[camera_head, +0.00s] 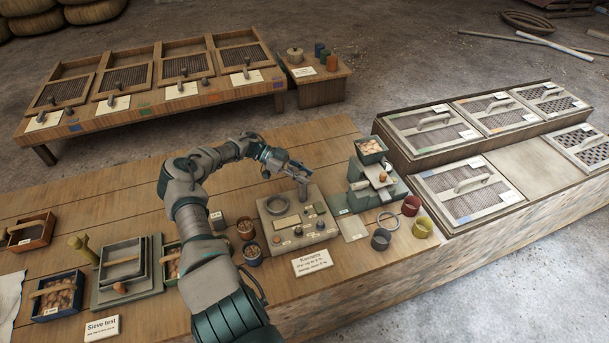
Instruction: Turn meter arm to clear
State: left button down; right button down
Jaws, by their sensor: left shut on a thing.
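The meter (272,238) is a flat beige-grey panel on the near wooden bench, with a round ring, a pale display strip and several small knobs on it. My left gripper (298,173) is above the back edge of the panel, reached over from the left. It is shut on what looks like the meter arm (303,191), a short dark upright piece at the panel's back right. The jaws hide the top of this piece, and its exact angle is hard to tell. My right gripper is not in view.
A grey-green device with a tray of brown pieces (371,148) stands close right of the meter.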

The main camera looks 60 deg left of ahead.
pick_arm(q)
jog(key=shift+w+a+r, duration=0.2)
jog(key=shift+a+r, duration=0.05)
jog(key=shift+r, duration=0.2)
jog(key=c, duration=1.1)
grip_release()
jog(key=shift+o, duration=1.4)
jog(key=shift+s+f, duration=0.1)
jog(key=shift+a+f, duration=0.1)
jog(key=shift+f, duration=0.15)
jog(key=v, duration=1.2)
jog(key=shift+a+f, duration=0.2)
jog(key=shift+d, duration=0.15)
